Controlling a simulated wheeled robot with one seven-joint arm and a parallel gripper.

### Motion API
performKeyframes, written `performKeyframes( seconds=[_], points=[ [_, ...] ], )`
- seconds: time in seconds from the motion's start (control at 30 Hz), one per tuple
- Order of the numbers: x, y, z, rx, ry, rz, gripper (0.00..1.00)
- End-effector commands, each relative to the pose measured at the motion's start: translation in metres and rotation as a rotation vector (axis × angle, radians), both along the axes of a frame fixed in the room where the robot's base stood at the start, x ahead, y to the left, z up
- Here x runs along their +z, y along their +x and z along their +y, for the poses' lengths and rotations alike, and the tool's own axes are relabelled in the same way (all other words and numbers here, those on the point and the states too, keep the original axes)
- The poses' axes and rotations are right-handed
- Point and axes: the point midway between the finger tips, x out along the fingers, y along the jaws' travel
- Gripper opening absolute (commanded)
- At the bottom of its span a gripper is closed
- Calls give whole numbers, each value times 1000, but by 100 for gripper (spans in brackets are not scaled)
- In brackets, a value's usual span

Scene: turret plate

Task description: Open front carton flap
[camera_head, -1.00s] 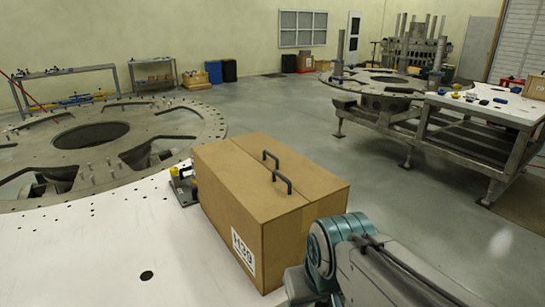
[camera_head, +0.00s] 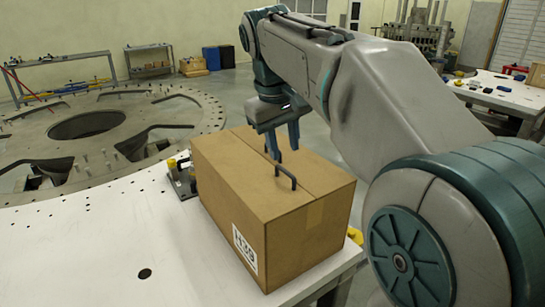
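The brown carton (camera_head: 235,185) stands upright on the white table, its top flaps closed flat along a centre seam. A dark handle (camera_head: 285,171) rises from the top on the near side. A second handle behind it is mostly hidden by my gripper. My gripper (camera_head: 284,153) points down over the carton top, just above and behind the near handle. Its two teal fingers are apart with nothing seen between them. I cannot tell whether a fingertip touches the far handle.
The carton stands on a white table (camera_head: 105,245) with holes, near its right edge. A dark clamp-like fixture (camera_head: 181,180) sits against the carton's left side. A large round metal plate (camera_head: 190,115) lies behind. My arm hides much of the right side.

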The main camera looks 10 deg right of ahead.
Motion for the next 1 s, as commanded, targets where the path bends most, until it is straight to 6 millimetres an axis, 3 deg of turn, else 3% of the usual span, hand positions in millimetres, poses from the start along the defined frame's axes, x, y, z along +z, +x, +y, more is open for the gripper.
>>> performKeyframes(
  seconds=[0.2, 0.53, 0.73, 1.0],
  points=[
    [30, 35, 4, 38, -26, 48, 32],
    [45, 52, 5, 57, -36, 85, 32],
    [29, 53, 1, 56, -37, 88, 32],
    [-16, 56, -8, 55, -36, 89, 32]
  ],
)
